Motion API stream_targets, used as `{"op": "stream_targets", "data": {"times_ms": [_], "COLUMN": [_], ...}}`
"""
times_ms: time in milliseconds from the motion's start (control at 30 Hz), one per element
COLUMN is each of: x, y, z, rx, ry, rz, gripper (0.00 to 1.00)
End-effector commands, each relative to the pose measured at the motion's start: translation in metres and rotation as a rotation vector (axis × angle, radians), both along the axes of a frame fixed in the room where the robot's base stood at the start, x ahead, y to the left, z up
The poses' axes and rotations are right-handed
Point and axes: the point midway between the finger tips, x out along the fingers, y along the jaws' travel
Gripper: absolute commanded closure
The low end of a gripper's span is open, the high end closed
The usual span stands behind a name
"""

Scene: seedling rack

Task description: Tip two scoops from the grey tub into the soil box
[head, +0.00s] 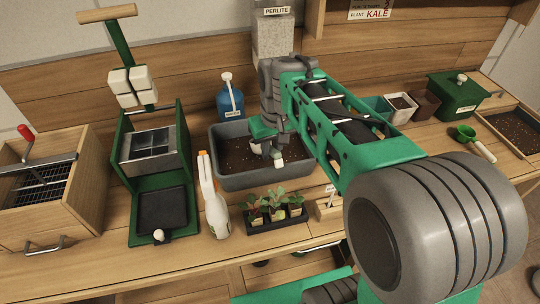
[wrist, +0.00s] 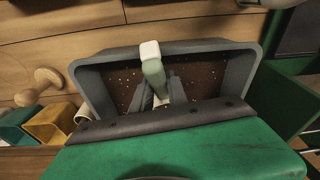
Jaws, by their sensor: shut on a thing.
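The grey tub (head: 226,181) stands mid-bench, holding dark soil with white specks. It fills the middle of the wrist view (wrist: 96,85). My gripper (head: 268,148) is over the tub, low near the soil. Its fingers (wrist: 160,98) are shut on a scoop (wrist: 152,72) with a pale green handle and white end. The scoop's bowl is hidden, so I cannot tell whether it is loaded or touches the soil. A wooden-edged soil box (head: 496,123) with dark soil sits at the far right.
A spray bottle (head: 212,205) and seedling tray (head: 272,222) stand before the tub. A blue bottle (head: 231,105) is behind it. A green press (head: 128,195) is left. Another green scoop (head: 466,133) and a green lidded box (head: 460,103) lie right, near small pots (head: 402,113).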

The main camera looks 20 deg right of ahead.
Motion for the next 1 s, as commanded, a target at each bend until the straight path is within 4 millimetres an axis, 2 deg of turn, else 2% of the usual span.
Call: {"op": "stream_targets", "data": {"times_ms": [600, 800, 1000], "x": [-0.017, -0.02, -0.021], "y": [-0.003, -0.003, -0.003], "z": [0.063, 0.075, 0.077], "rx": [0.028, 0.033, 0.034], "ry": [-0.216, -0.248, -0.253], "rz": [0.0, 0.001, 0.001], "gripper": [1.0, 1.0, 1.0]}}
